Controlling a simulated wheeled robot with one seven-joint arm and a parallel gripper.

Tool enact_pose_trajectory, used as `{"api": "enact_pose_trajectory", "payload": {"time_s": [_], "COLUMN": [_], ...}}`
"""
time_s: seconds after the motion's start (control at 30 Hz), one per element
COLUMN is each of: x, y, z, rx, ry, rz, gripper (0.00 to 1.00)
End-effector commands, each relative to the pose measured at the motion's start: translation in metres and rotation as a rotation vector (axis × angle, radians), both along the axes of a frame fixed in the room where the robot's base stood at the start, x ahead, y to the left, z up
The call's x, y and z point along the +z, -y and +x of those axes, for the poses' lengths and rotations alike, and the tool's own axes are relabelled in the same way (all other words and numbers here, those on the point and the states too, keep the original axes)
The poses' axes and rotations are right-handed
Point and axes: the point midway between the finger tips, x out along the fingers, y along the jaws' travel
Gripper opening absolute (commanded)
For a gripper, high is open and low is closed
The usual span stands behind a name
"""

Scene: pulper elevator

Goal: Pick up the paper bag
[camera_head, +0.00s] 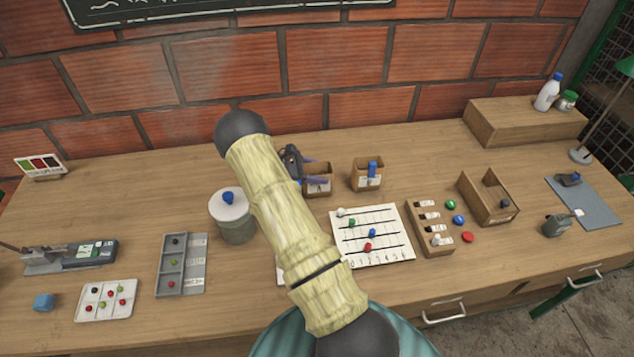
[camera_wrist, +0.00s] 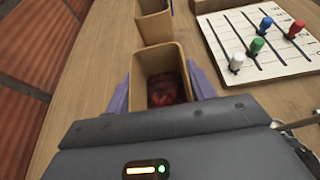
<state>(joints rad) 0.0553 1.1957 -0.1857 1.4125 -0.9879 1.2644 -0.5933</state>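A brown, open-topped paper bag (camera_head: 318,180) stands upright on the wooden bench. It also shows in the wrist view (camera_wrist: 160,66), with dark red contents deep inside. My gripper (camera_wrist: 160,85) has one purple finger on each side of this bag, close against its sides. Whether the fingers press on it cannot be told. In the head view my gripper (camera_head: 305,172) is partly hidden behind my arm. A second brown bag (camera_head: 367,174) with a blue item at its front stands to the right, and it also shows in the wrist view (camera_wrist: 153,22).
A white lined board (camera_head: 388,250) with coloured pegs lies in front of the bags. A lidded jar (camera_head: 235,225) stands to the left. A wooden block holder (camera_head: 432,240) and an open wooden box (camera_head: 488,200) are to the right. A brick wall (camera_head: 230,60) rises behind.

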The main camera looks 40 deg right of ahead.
Motion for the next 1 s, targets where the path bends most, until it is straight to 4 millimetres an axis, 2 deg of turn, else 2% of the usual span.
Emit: {"api": "enact_pose_trajectory", "payload": {"time_s": [0.23,0.37,0.47,0.8,1.0], "x": [0.001,0.008,0.019,0.083,0.1], "y": [0.0,-0.001,0.0,0.0,0.0], "z": [0.0,0.001,0.001,0.001,0.0], "rx": [0.001,0.002,0.002,-0.001,0.0], "ry": [0.0,0.001,0.002,0.004,-0.001], "rz": [-0.001,-0.002,-0.002,-0.002,-0.002], "gripper": [0.28,0.28,0.28,0.28,0.28]}}
